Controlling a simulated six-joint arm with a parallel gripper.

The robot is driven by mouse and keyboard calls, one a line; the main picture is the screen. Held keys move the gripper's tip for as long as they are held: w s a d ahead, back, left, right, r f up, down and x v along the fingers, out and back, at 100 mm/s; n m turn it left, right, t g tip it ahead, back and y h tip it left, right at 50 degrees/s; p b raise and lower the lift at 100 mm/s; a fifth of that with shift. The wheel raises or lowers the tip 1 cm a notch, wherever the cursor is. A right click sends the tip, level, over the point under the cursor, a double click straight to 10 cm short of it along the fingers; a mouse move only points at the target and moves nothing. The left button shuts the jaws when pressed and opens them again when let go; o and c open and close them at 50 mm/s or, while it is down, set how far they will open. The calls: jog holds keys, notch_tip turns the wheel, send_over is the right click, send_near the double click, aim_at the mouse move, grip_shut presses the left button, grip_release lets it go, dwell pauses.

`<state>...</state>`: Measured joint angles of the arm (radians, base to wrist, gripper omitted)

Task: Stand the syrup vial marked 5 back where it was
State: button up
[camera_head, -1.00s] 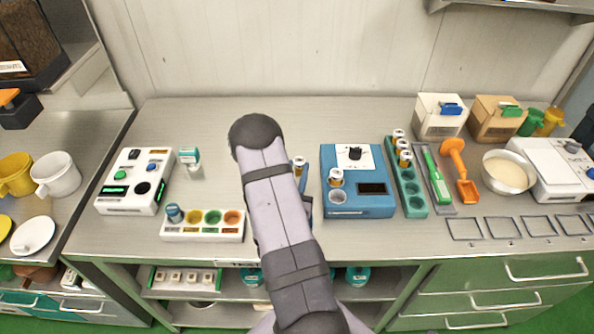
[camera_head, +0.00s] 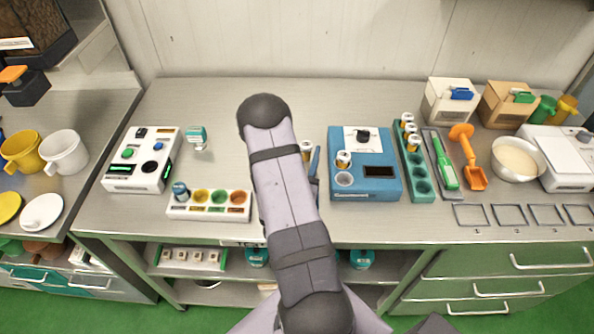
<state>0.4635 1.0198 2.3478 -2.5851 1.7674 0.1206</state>
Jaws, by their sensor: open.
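Several small vials with orange-and-white bands are in view, and their numbers are too small to read. One vial (camera_head: 307,149) shows just right of my arm, its lower part hidden. A slim blue-grey part of my gripper (camera_head: 316,164) shows beside it; the rest is hidden behind my arm. The jaws are open, and I cannot tell whether they touch this vial. Others, such as this vial (camera_head: 414,144), stand in the back of the green rack (camera_head: 422,197), whose front holes are empty.
Left of my arm are a tray of coloured cups (camera_head: 208,213), a white device (camera_head: 126,179) and a small teal-capped jar (camera_head: 197,138). Right of the rack lie a green tool (camera_head: 445,167), an orange scoop (camera_head: 465,150) and a bowl (camera_head: 517,160). The back-middle counter is clear.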

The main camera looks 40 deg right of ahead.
jog(key=shift+r+p, duration=0.15)
jog(key=shift+p, duration=0.2)
jog(key=b+v, duration=0.3)
jog(key=v, duration=0.3)
jog(key=shift+a, duration=0.2)
jog(key=p+v, duration=0.3)
jog(key=v, duration=0.1)
jog(key=shift+s+a+r, duration=0.1)
jog(key=shift+s+r, duration=0.05)
jog(key=shift+s+a+p, duration=0.35)
jog(key=shift+s+a, duration=0.05)
jog(key=shift+a, duration=0.1)
